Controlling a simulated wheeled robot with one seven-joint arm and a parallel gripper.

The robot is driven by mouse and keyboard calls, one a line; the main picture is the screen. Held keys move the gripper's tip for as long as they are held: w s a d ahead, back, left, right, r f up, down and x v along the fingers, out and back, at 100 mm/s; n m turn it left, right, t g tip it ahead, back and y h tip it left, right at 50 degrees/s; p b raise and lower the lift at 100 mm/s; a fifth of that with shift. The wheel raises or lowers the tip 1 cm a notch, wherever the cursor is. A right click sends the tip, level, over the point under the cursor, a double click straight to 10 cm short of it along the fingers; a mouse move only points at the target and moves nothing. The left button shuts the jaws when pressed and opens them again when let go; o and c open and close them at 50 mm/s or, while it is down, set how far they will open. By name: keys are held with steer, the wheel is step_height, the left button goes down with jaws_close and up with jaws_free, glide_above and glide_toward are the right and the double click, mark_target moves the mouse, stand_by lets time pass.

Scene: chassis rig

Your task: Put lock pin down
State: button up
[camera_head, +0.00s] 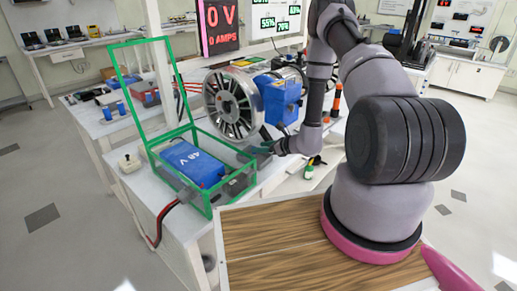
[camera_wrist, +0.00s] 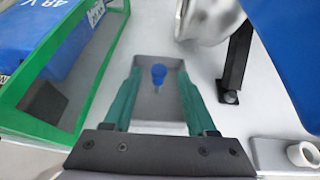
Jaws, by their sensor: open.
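The lock pin (camera_wrist: 158,73) has a blue head and a thin shaft. My gripper (camera_wrist: 159,84) is open, with one green finger on each side of the pin and visible space between. Whether the pin touches the floor of the recess is hard to tell. The pin cannot be made out there.
An open green-framed box (camera_head: 207,205) holding a blue 48 V battery (camera_head: 192,162) stands left of my gripper. A spoked wheel (camera_head: 232,104) and blue motor housing (camera_head: 281,97) stand behind. A black post (camera_wrist: 235,62) is close on the right in the wrist view.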

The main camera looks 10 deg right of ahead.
steer(key=v, duration=1)
